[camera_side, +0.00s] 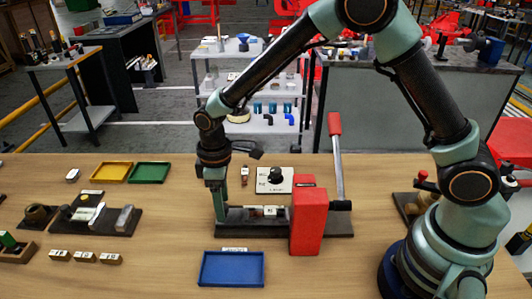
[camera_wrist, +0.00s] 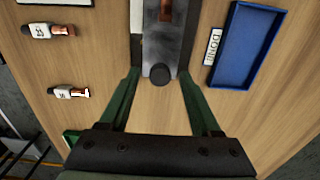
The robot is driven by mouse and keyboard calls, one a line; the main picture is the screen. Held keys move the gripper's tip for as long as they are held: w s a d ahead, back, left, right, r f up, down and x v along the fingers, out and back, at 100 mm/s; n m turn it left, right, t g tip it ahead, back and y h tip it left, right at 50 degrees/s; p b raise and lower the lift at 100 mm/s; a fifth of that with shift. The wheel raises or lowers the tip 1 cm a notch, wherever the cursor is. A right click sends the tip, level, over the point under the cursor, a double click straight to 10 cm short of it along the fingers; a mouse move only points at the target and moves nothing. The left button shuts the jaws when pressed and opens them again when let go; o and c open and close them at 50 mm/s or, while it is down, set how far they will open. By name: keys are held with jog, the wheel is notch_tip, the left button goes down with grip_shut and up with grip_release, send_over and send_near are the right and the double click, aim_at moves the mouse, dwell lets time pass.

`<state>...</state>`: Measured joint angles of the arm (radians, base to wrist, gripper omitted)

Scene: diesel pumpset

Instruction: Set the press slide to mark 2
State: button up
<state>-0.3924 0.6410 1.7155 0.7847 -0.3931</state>
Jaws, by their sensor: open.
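The press stands on a dark base (camera_side: 340,228), with a red upright block (camera_side: 309,222) and a red-handled lever (camera_side: 335,125) tilted slightly from upright. A pale marked strip (camera_side: 262,211) lies along the base; its marks are too small to read. My gripper (camera_side: 218,212) points down at the left end of the base. In the wrist view my gripper (camera_wrist: 159,74) is open. A dark round knob (camera_wrist: 160,76) at the end of a grey metal strip (camera_wrist: 158,52) shows between its fingers. I cannot tell whether the fingers touch it. The slide's mark cannot be read.
A blue tray (camera_side: 231,269) labelled DONE lies in front of the press; it also shows in the wrist view (camera_wrist: 238,50). A white plate with a black knob (camera_side: 276,176) is behind. Yellow (camera_side: 112,172) and green (camera_side: 149,172) trays and a dark fixture (camera_side: 95,218) are left.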

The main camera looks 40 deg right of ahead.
jog(key=shift+c, duration=0.3)
grip_shut()
dwell(1.2)
